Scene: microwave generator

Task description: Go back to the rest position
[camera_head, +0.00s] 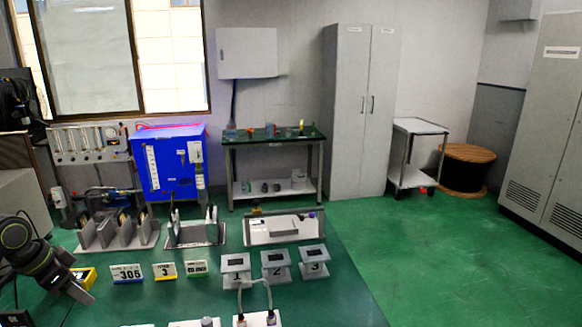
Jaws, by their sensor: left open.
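My left gripper (80,285) reaches in from the lower left, angled down to the right over the green table (345,300). It is open, and I see nothing held in it. A yellow device (90,274) lies right beside it, partly hidden behind the gripper; I cannot tell whether they touch. My right gripper is not in view.
On the table are cards marked 305 (126,273) and 3 (165,271), several numbered grey stands (275,265), a tray (285,239), a slotted rack (118,234) and a cable loop (256,282). A blue machine (172,165) stands behind. Green floor (430,260) is clear at right.

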